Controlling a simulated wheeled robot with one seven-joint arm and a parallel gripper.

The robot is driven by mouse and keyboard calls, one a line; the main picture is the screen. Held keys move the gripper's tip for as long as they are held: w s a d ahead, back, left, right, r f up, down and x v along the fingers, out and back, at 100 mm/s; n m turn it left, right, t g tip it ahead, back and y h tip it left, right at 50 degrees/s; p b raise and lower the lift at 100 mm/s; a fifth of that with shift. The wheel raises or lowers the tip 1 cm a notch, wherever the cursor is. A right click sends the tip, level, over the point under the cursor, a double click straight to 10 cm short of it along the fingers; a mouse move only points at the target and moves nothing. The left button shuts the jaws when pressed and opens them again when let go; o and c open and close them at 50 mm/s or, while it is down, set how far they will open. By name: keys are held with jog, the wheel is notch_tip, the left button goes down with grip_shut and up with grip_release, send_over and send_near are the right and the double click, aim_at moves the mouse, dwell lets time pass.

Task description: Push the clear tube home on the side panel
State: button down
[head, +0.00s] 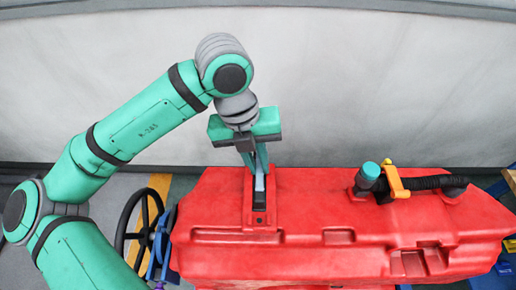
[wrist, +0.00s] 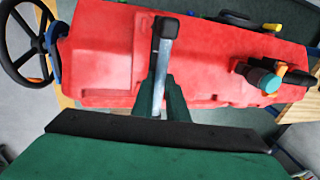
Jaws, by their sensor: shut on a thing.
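My gripper (head: 257,162) is shut on a pale, clear-looking tube (head: 259,184) and points down over the red tank. In the wrist view the tube (wrist: 159,80) runs up from between the green fingers of my gripper (wrist: 161,92) to a dark end piece (wrist: 166,28). In the head view the tube's lower end meets a dark slot (head: 259,202) in a raised red strip on the tank (head: 310,190). I cannot tell how deep the tube sits there. No separate side panel can be made out.
A teal cap (head: 370,172), a yellow handle (head: 396,181) and a ribbed black hose (head: 432,182) are on the tank's right side. A black steering wheel (head: 124,225) stands left of the tank. The grey wall (head: 350,80) rises behind. The tank's middle top is clear.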

jog(key=shift+s+f, duration=0.1)
jog(key=shift+f, duration=2.3)
jog(key=shift+f, duration=0.2)
jog(key=shift+f, duration=0.5)
jog(key=shift+f, duration=0.1)
jog(key=shift+f, duration=0.6)
jog(key=shift+s+f, duration=0.1)
jog(key=shift+f, duration=0.75)
jog(key=shift+r, duration=0.1)
jog(key=c, duration=1.2)
grip_release()
